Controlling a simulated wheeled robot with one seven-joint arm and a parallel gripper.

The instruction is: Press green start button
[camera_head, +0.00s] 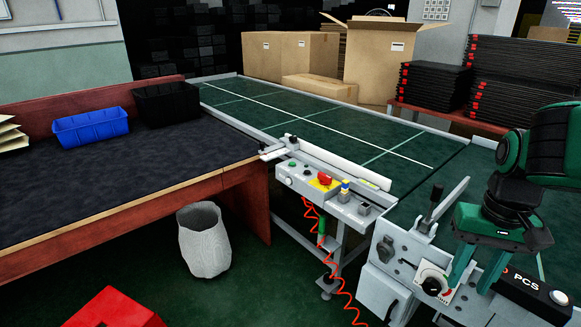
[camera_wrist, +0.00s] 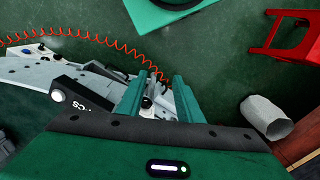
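A grey control box (camera_head: 310,181) sits on the near rail of the conveyor. On it are a small green button (camera_head: 292,164), other small buttons, and a red mushroom button (camera_head: 324,178) on a yellow plate. My gripper (camera_head: 474,277) is at the lower right, well apart from this box, with its green fingers pointing down over a grey machine part with a black dial (camera_head: 432,286). In the wrist view, the fingers (camera_wrist: 158,112) stand apart with nothing held between them. The green button cannot be made out in the wrist view.
A black box marked PCS (camera_head: 533,292) and an upright black lever (camera_head: 431,207) are close to my gripper. A coiled red cable (camera_head: 324,256) hangs below the control box. A white bin (camera_head: 204,241) stands on the floor. The green conveyor belt (camera_head: 300,113) is empty.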

